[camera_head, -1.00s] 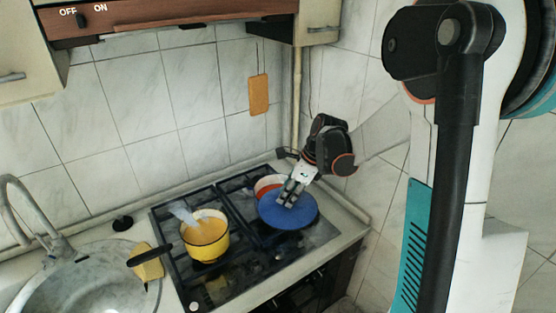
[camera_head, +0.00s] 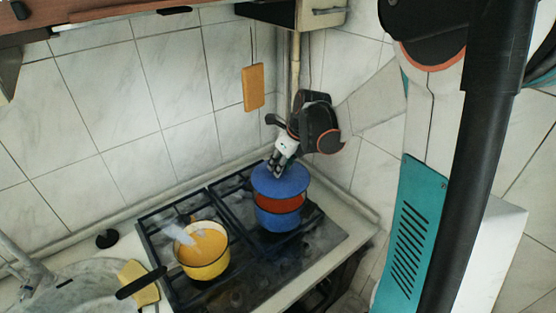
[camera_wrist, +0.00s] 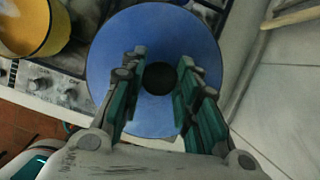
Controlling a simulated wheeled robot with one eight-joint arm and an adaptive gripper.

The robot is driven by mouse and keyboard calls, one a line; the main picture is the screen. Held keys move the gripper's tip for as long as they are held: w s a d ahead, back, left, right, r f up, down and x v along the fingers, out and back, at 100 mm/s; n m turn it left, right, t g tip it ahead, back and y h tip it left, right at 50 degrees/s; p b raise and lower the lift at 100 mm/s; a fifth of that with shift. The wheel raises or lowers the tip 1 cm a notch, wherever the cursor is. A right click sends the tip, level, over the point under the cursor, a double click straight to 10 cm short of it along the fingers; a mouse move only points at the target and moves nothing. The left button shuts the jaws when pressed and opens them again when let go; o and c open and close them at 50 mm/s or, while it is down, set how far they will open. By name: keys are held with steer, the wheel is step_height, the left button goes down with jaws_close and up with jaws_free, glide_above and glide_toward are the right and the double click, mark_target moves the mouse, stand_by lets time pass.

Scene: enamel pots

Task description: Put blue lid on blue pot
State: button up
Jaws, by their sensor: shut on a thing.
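My gripper (camera_head: 275,168) is shut on the dark knob of the blue lid (camera_head: 288,180). In the wrist view the round blue lid (camera_wrist: 145,35) fills the middle, with its knob between my gripper's fingers (camera_wrist: 159,80). The blue pot (camera_head: 278,220) stands on the right of the stove in the head view. The lid is held above the pot, roughly level. A red-orange band shows between the lid and the blue wall; I cannot tell whether it is the pot's inside. The lid hides the pot in the wrist view.
A steaming yellow pot (camera_head: 203,262) with orange contents stands left on the black stove (camera_head: 245,272), its dark handle (camera_head: 141,283) reaching toward the sink. An orange board (camera_head: 253,87) hangs on the tiled wall. The stove's front right is clear.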

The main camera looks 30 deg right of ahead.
mark_target(280, 179)
steer(key=shift+s, duration=0.1)
steer(key=shift+w, duration=0.2)
steer(key=shift+f+b, duration=0.5)
steer(key=shift+b, duration=0.05)
steer(key=shift+f+b, duration=1.95)
steer(key=shift+f, duration=0.4)
steer(key=shift+f+b, duration=0.45)
steer(key=o, duration=1.1)
